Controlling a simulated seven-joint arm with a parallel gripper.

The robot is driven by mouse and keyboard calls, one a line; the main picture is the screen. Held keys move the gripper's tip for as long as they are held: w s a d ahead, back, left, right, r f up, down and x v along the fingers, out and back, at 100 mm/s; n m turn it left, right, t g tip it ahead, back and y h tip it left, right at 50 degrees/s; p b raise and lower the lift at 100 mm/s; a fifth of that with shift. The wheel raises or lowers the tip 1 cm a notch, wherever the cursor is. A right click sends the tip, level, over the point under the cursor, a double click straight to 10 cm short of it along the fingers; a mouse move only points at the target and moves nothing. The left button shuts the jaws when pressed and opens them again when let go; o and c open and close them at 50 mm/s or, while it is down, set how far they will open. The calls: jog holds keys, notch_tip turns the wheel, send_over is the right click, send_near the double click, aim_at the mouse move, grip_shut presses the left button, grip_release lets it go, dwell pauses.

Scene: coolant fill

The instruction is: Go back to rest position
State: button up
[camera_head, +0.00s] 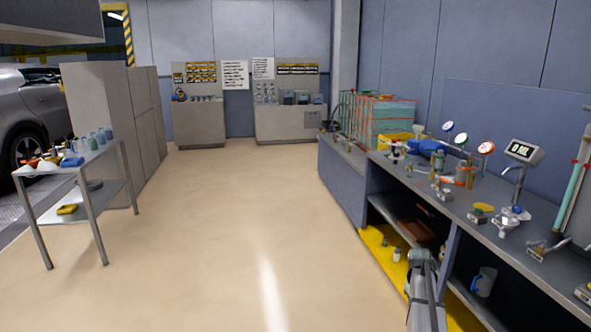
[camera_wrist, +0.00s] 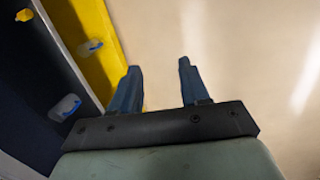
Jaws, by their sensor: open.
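My gripper (camera_wrist: 157,88) is open in the wrist view, with its two blue fingers apart and nothing between them. Pale floor shows beyond the fingertips. In the head view my arm (camera_head: 424,290) stands at the bottom, in front of the right-hand workbench (camera_head: 450,203); the fingers are not clear there. The bench's lower shelf with a yellow base (camera_head: 378,246) lies beside the arm. It also shows in the wrist view as a yellow strip (camera_wrist: 95,30), left of the fingers.
A blue-handled jug (camera_head: 484,281) stands in the right lower bay. Small bottles (camera_head: 397,255) stand on the yellow base. Gauges, a scale display (camera_head: 524,151) and fittings crowd the bench top. A metal shelf cart (camera_head: 103,160) stands at left. The floor (camera_head: 230,230) between is clear.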

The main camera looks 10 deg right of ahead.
jog(key=s+a+f+y, duration=0.1)
jog(key=s+a+f, duration=0.25)
jog(key=a, duration=0.95)
jog(key=s+a+f, duration=0.3)
jog(key=s+a, duration=0.2)
jog(key=a, duration=0.9)
jog(key=s+a+f+y, duration=0.1)
jog(key=s+a+f, duration=0.35)
jog(key=a, duration=0.85)
jog(key=s+f+g, duration=0.3)
jog(key=s+f, duration=0.7)
jog(key=s, duration=0.5)
jog(key=s+f+g, duration=0.3)
jog(key=s+f, duration=0.7)
jog(key=s, duration=0.5)
jog(key=shift+a, duration=0.3)
dwell(0.7)
